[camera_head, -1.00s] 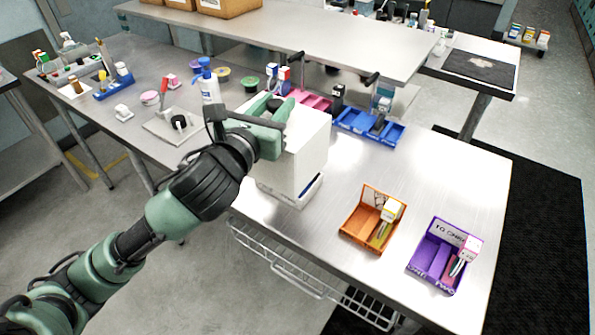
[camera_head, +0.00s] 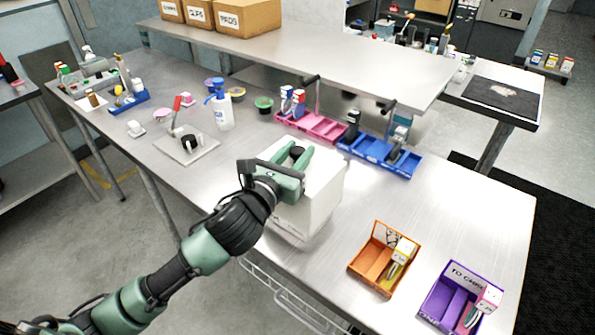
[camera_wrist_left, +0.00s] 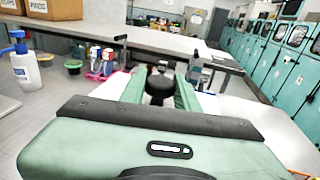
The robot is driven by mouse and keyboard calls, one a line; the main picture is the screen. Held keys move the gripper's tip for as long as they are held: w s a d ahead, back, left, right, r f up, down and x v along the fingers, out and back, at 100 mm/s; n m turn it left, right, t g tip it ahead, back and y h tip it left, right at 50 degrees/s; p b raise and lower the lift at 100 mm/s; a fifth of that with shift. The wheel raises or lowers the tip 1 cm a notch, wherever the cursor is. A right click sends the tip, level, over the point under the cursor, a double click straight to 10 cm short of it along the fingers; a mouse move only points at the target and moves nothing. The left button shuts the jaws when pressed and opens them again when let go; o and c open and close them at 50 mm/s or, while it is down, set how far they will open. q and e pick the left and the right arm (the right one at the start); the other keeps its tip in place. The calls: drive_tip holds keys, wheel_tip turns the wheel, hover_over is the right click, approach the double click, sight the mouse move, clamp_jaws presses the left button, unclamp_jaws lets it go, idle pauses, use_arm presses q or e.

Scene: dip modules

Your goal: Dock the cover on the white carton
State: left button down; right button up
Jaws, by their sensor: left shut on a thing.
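My left gripper (camera_head: 297,160) is shut on the black knob on top of the white cover (camera_head: 325,188). The knob (camera_wrist_left: 160,88) shows between the green fingers in the left wrist view. The cover is a tall white box shape, close to upright, near the front edge of the table. The white carton under it is almost wholly hidden; only a faint pale edge shows at the bottom. I cannot tell whether the cover is fully seated. My right gripper is not in view.
An orange tray (camera_head: 362,268) and a purple tray (camera_head: 432,301) stand to the right. Pink (camera_head: 338,134) and blue (camera_head: 372,153) bins stand behind. A raised shelf (camera_head: 300,62) runs along the back.

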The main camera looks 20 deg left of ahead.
use_arm(q)
drive_tip(key=shift+f, duration=0.35)
wheel_tip(320, 180, down, 4)
drive_tip(key=shift+f, duration=0.15)
drive_tip(key=shift+f+b, duration=0.35)
drive_tip(key=c, duration=1)
unclamp_jaws()
drive_tip(key=shift+c, duration=0.2)
drive_tip(key=shift+r, duration=0.15)
